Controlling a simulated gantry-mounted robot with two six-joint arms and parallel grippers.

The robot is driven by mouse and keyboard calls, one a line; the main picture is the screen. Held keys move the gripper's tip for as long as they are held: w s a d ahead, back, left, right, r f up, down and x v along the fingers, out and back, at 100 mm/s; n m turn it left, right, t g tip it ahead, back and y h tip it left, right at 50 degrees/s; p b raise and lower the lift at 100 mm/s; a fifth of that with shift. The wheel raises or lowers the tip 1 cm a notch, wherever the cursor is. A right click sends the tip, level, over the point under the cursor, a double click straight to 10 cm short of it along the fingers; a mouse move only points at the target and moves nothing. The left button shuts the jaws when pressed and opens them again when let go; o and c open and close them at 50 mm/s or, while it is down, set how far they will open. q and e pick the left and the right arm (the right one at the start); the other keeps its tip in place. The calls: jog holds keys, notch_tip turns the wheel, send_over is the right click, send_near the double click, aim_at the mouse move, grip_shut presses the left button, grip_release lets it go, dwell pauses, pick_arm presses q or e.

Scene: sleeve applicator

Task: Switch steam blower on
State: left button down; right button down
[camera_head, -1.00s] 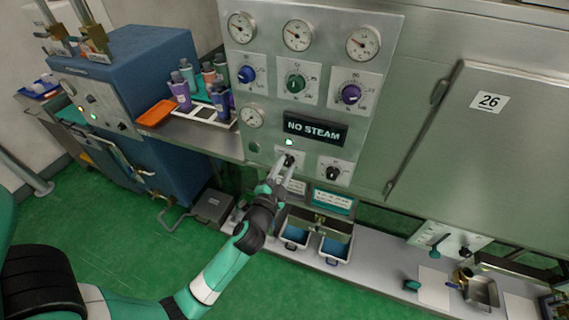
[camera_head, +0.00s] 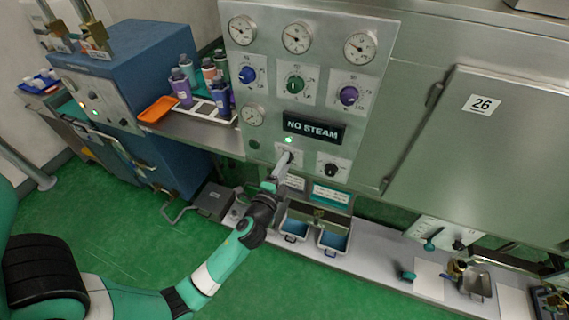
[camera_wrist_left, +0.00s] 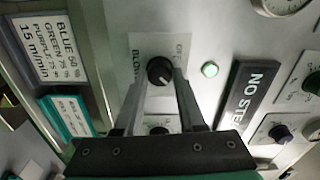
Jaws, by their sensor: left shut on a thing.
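The black blower knob (camera_wrist_left: 160,70) is on the grey control panel (camera_head: 272,75), on a white plate whose label is partly hidden. My left gripper (camera_head: 288,160) is at this knob, with one finger on each side, shut on it. In the left wrist view, the fingers (camera_wrist_left: 160,80) reach the knob from below. A green lamp (camera_head: 288,140) is lit close to the knob. The dark display (camera_head: 313,128) above reads "NO STEAM". The position the knob points to cannot be read. My right gripper is not in view.
A second black knob (camera_head: 331,169) is close to the right of the gripper. Blue, green and purple knobs and several gauges are higher on the panel. Bottles and an orange tray (camera_head: 158,109) stand left. Two bins (camera_head: 333,240) are below.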

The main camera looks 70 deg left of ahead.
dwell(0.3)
pick_arm(q)
jog(key=c, duration=0.5)
grip_release()
jog(key=shift+d, duration=0.1)
jog(key=v, duration=1.1)
jog(key=shift+s+b, duration=0.25)
jog(key=shift+b, duration=0.2)
jog(key=shift+d, duration=0.15)
